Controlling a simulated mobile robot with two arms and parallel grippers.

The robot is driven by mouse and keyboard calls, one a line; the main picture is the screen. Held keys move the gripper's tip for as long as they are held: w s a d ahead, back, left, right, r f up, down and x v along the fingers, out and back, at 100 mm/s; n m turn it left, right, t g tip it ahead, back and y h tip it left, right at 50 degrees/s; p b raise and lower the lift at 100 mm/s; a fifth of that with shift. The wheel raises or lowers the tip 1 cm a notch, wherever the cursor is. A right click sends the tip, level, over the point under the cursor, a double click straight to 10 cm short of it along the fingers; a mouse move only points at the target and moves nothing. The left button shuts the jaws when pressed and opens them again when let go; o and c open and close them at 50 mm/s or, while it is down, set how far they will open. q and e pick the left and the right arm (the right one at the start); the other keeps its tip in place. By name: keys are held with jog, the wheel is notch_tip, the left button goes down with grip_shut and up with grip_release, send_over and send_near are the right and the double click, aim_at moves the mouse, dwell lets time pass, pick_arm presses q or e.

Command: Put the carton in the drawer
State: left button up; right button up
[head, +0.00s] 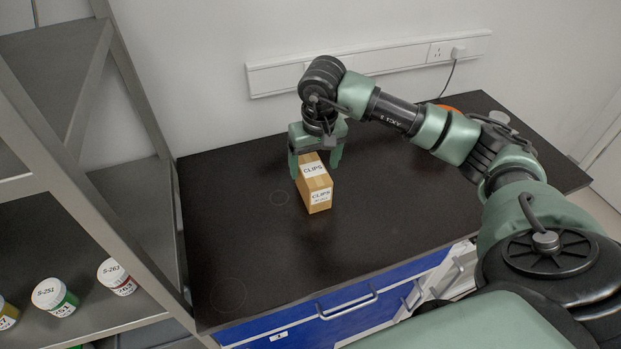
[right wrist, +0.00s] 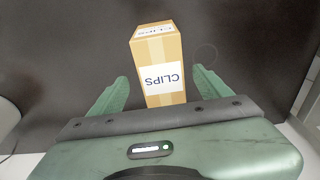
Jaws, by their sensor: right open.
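The carton (head: 318,195) is a small tan box with white labels reading CLIPS, standing on the black bench top. My right gripper (head: 317,167) is over its far end, pointing down, with one green finger on each side. In the right wrist view the carton (right wrist: 160,60) lies between the open fingers of the gripper (right wrist: 158,90), with a gap visible on both sides. The drawer (head: 345,308) has a blue front with a bar handle, below the bench's front edge, and looks shut. My left gripper is not in view.
A metal shelf rack (head: 90,215) stands at the left with several labelled jars, one with a green band (head: 56,298). A wall socket strip (head: 370,62) runs behind the bench. The bench top (head: 240,240) is clear around the carton. An orange object (head: 447,107) is partly hidden behind my arm.

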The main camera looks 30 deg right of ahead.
jog(key=shift+s+f, duration=0.1)
jog(key=shift+f, duration=0.3)
jog(key=f+p, duration=0.1)
jog(key=f, duration=0.1)
jog(key=w+f+p, duration=0.1)
jog(key=shift+f, duration=0.85)
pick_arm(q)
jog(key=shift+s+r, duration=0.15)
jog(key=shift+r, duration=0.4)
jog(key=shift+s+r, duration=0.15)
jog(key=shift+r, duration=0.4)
pick_arm(e)
jog(key=c, duration=1.7)
